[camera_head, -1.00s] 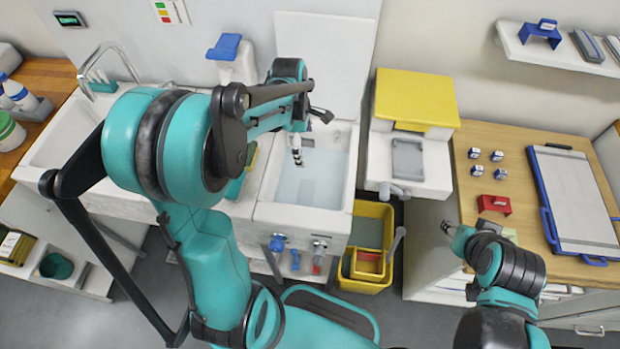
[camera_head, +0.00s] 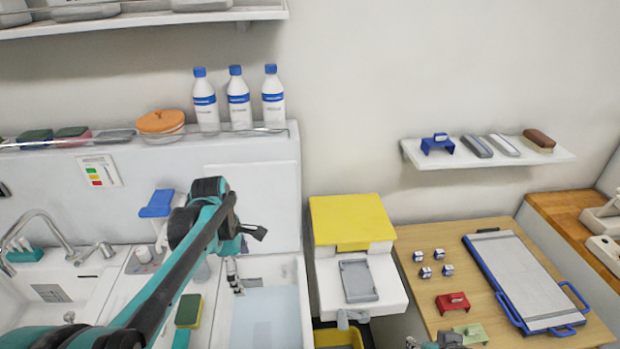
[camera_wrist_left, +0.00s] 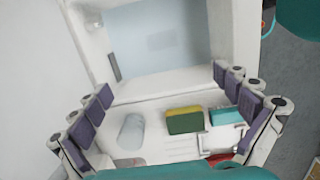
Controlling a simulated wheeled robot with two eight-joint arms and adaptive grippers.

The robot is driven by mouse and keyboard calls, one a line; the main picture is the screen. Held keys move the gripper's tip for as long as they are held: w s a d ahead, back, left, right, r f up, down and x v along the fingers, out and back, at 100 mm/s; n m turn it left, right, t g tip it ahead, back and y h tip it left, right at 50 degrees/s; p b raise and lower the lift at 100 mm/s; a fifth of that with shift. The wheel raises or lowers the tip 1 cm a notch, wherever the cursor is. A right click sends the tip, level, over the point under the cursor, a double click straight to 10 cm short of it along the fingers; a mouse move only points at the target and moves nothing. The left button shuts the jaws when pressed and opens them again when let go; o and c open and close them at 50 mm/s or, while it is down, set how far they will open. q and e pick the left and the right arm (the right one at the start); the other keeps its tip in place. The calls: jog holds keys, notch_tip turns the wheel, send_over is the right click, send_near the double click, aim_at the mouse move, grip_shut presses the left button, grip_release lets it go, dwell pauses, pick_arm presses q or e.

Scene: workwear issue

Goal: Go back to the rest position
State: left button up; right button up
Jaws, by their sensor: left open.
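My left arm comes in from the left in the head view, over the sinks. The basin (camera_wrist_left: 98,42) lies beyond the fingers. A small part of my right gripper (camera_head: 435,343) shows at the bottom edge of the head view, beside the wooden table. It is mostly cut off, so its jaws cannot be judged.
A green and yellow sponge (camera_head: 188,310) lies left of the basin. A yellow-topped white unit (camera_head: 350,222) stands right of it. The wooden table (camera_head: 420,305) holds several small blocks, a red holder (camera_head: 452,303) and a blue-handled board (camera_head: 520,280). Bottles (camera_head: 238,100) stand on a ledge.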

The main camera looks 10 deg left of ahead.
pick_arm(q)
jog(key=s+d+f+m+t+b, duration=0.1)
jog(key=s+d+m+t, duration=0.2)
jog(key=s+m, duration=0.3)
jog(key=s+d+f+m+t+y+b, duration=0.1)
jog(key=s+m, duration=0.6)
jog(key=m, duration=0.8)
jog(key=d+f+t+b, duration=0.1)
jog(key=d+t, duration=0.1)
jog(key=d, duration=0.1)
jog(key=shift+d+t, duration=0.15)
jog(key=shift+t, duration=0.25)
jog(key=shift+f, duration=0.1)
